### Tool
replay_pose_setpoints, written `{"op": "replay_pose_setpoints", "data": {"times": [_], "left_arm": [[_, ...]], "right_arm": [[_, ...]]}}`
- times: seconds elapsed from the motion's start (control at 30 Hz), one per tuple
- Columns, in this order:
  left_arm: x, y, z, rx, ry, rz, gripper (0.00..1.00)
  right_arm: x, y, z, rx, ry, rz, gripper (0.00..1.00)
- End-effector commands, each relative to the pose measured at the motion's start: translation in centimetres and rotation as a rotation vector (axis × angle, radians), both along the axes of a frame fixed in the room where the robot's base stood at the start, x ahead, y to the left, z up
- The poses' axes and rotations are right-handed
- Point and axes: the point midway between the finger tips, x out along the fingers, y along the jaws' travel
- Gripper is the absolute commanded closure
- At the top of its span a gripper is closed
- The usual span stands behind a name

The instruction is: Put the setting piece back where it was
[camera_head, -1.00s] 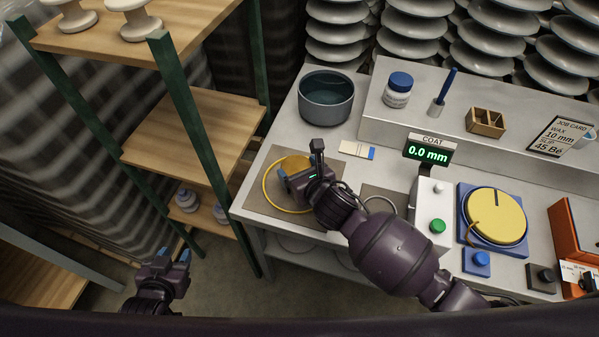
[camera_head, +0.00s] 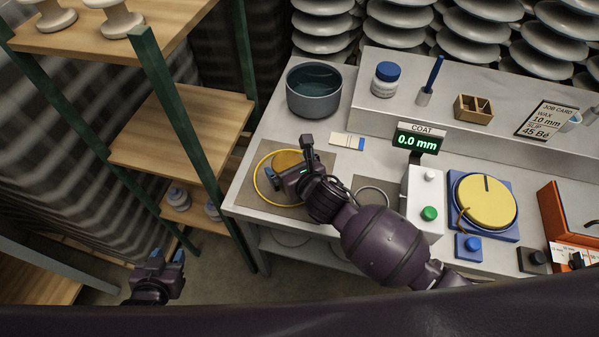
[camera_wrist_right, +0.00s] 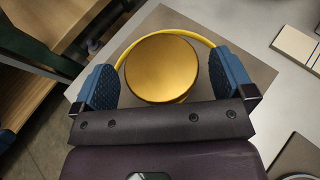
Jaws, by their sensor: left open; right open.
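A round gold-coloured piece, which may be the setting piece (camera_head: 287,159), is on a brown mat (camera_head: 297,209) at the bench's left end. A thin yellow ring (camera_head: 257,184) lies around it. My right gripper (camera_head: 283,183) is over the mat and partly hides the piece and ring. In the right wrist view, the gold piece (camera_wrist_right: 161,68) sits between the two open blue-padded fingers, with a gap at each side. The yellow ring (camera_wrist_right: 185,34) passes behind it. My left gripper (camera_head: 168,262) is open and empty, low by the shelf, away from the bench.
A dark pot (camera_head: 314,90) stands behind the mat. A second mat with a grey ring (camera_head: 371,197) lies to its right. The COAT display (camera_head: 418,141) reads 0.0 mm. A yellow disc on a blue base (camera_head: 483,202) is further right. A wooden shelf (camera_head: 180,130) stands at left.

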Motion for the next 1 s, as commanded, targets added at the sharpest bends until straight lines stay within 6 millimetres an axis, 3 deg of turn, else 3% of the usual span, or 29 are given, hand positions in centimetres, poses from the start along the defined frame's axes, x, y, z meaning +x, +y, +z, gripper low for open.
{"op": "replay_pose_setpoints", "data": {"times": [0.6, 1.0], "left_arm": [[0.2, 0.0, 1.5, 0.001, -0.008, -0.001, 0.57], [0.3, 0.0, 1.6, 0.0, -0.01, -0.001, 0.57]], "right_arm": [[-8.3, -4.3, 3.8, -0.002, -0.001, 0.001, 0.0], [-9.8, -5.0, 4.6, 0.0, -0.001, 0.0, 0.0]]}}
